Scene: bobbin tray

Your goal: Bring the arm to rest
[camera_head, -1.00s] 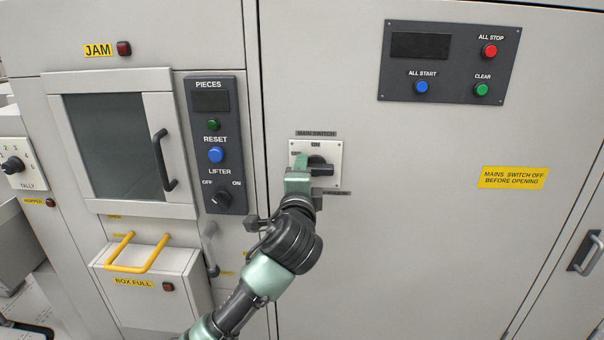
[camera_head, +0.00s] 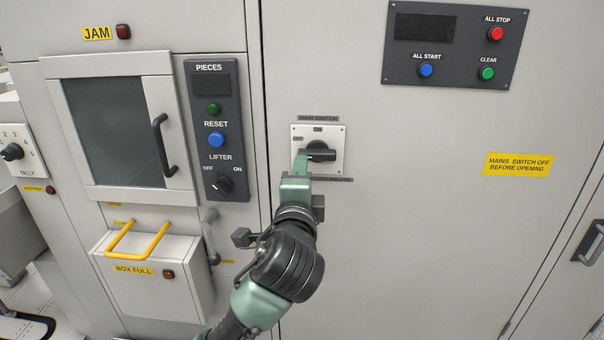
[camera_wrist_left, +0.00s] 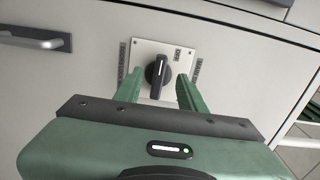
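The main switch (camera_head: 327,152) is a black rotary knob on a pale square plate with ON and OFF labels. Its handle lies level in the head view. In the left wrist view the knob (camera_wrist_left: 158,73) shows between the two green fingers, with a gap on each side. My left gripper (camera_head: 302,168) is in front of the plate's lower left part, its fingers apart and empty. I cannot tell exactly how far the tips stand off the plate. My right gripper is not in view.
A lifter panel (camera_head: 229,178) and a door with a black handle (camera_head: 162,145) are to the left. A yellow-handled box (camera_head: 190,275) sticks out lower left. A button panel (camera_head: 470,32) is upper right. The cabinet face (camera_head: 420,230) right of my arm is flat and clear.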

